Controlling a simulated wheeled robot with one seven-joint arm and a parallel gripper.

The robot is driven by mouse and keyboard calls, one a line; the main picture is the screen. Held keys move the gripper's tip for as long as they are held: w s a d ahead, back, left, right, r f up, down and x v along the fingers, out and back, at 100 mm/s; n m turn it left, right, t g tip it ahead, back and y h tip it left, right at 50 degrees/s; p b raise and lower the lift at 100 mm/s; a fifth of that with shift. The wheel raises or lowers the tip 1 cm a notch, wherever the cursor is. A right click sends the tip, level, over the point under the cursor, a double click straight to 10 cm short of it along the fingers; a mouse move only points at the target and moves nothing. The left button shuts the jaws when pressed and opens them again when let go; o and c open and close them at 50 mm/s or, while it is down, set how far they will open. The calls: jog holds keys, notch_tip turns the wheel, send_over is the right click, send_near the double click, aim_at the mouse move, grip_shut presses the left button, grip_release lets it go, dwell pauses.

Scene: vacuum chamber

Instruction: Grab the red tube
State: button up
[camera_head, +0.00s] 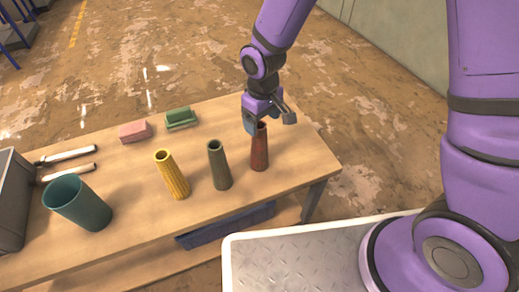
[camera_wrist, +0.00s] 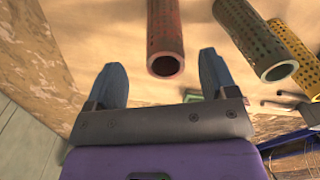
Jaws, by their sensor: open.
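The red tube (camera_head: 260,150) stands upright near the right end of the wooden table in the head view. In the wrist view the red tube (camera_wrist: 164,38) shows ahead of the fingers, its open end close to the gap between them. My gripper (camera_head: 268,121) is open and empty, just above and behind the red tube's top, with one finger partly covering the rim. In the wrist view my gripper (camera_wrist: 164,80) has its fingers spread wide.
A dark green tube (camera_head: 219,166) and a yellow tube (camera_head: 172,176) stand left of the red tube. A teal cup (camera_head: 80,204), a pink block (camera_head: 135,131), a green block (camera_head: 180,117) and a grey box (camera_head: 12,205) are further left. The table's right edge is close.

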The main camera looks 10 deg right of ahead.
aim_at(259, 132)
jog(key=shift+w+a+f, duration=0.1)
jog(key=shift+a+f, duration=0.1)
jog(key=shift+f, duration=1.15)
jog(key=shift+a+f, duration=0.15)
jog(key=shift+f, duration=1.15)
jog(key=c, duration=1.2)
jog(key=shift+c, duration=0.2)
jog(key=shift+r, duration=0.15)
